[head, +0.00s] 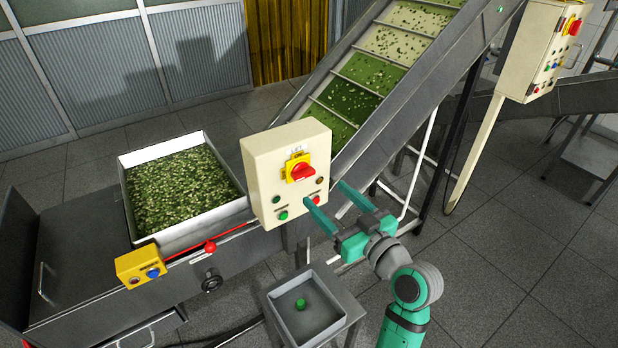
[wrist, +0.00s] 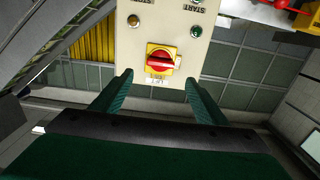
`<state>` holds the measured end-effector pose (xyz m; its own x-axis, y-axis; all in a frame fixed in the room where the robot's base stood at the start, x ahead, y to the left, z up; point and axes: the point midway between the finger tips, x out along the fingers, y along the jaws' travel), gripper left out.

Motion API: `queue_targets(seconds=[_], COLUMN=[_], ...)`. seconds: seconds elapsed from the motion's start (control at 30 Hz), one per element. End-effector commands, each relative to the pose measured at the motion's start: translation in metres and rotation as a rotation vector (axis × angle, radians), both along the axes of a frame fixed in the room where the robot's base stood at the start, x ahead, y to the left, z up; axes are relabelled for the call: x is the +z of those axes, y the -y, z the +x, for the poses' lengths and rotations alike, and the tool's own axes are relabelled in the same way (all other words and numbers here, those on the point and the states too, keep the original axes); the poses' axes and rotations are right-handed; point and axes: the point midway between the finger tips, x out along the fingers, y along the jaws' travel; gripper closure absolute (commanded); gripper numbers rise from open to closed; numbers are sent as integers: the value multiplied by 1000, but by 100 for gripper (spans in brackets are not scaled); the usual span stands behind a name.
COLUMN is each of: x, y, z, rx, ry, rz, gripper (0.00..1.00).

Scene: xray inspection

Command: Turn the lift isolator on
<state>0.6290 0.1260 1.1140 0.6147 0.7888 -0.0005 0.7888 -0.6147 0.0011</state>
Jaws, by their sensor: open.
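The lift isolator is a red rotary handle (head: 302,172) on a yellow plate, on the front of a cream control box (head: 262,160) labelled LIFT. In the wrist view the panel appears upside down, and the red handle (wrist: 161,64) lies roughly crosswise on its yellow plate. My gripper (head: 325,195) is open and empty, in front of the box and to the right of the handle in the head view. In the wrist view my gripper's fingers (wrist: 157,80) stand apart on either side of the isolator's column, with no visible contact on the handle.
Green and red buttons and small lamps sit below the isolator. A white bin of green pieces (head: 185,190) stands left of the box. The inclined conveyor (head: 400,110) rises behind. A small tray (head: 335,318) stands below. Another control box (head: 535,50) is at upper right.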

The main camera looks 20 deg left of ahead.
Motion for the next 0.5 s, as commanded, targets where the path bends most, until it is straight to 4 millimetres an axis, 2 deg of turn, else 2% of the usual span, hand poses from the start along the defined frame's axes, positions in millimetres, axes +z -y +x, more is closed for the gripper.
queue_targets(seconds=[0.2, 0.5], x=[0, 0], y=[-33, -63], z=[24, 50], rx=[3, -1], ry=[0, -1], rz=[-1, 1], gripper=[33, 33])
